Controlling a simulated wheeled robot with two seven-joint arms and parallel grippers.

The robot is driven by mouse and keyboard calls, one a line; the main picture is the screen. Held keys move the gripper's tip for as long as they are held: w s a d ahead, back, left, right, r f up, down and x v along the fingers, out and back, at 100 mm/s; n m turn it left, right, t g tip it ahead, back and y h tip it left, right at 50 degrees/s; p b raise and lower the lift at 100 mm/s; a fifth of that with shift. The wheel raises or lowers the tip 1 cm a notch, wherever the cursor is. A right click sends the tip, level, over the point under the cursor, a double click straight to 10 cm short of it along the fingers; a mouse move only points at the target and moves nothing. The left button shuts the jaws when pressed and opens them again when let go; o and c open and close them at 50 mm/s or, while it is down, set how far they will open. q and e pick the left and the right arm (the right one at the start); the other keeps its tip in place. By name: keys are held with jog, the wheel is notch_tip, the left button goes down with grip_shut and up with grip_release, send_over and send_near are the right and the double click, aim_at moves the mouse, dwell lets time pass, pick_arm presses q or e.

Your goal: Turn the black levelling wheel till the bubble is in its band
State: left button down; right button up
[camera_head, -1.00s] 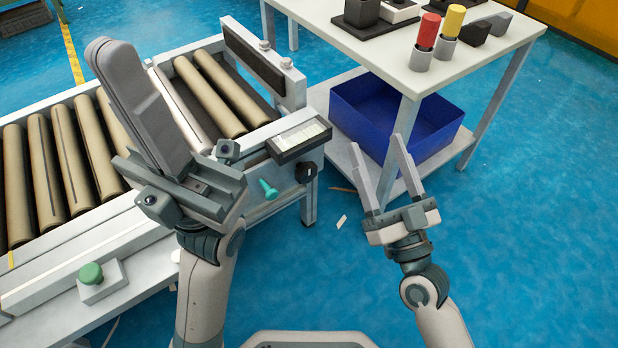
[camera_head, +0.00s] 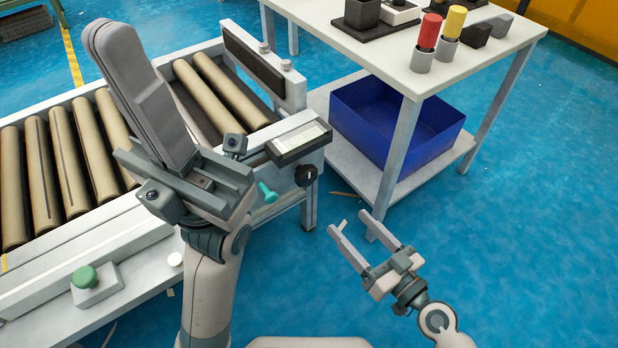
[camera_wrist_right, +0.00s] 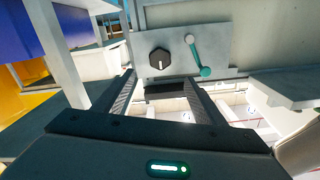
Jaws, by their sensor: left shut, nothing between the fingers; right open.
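The black levelling wheel (camera_head: 306,175) sits on the end face of the conveyor, below a small level gauge (camera_head: 298,143) with a pale window. The bubble is too small to make out. In the right wrist view the wheel (camera_wrist_right: 160,62) shows a white mark pointing down, left of a teal-handled lever (camera_wrist_right: 206,72). My right gripper (camera_head: 364,222) is open and empty, below and to the right of the wheel, apart from it. Its fingers also show in the right wrist view (camera_wrist_right: 158,85), with the wheel above the gap between them. My left gripper (camera_head: 107,32) is shut and empty above the rollers.
The roller conveyor (camera_head: 60,247) fills the left, with a green button (camera_head: 86,277) on its near side. A white table (camera_head: 400,60) with red and yellow cylinders stands at the right, a blue bin (camera_head: 395,115) on its lower shelf. Blue floor is clear at lower right.

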aim_at(309, 180)
jog(key=x, duration=1.7)
jog(key=shift+b, duration=0.3)
jog(key=c, duration=1.1)
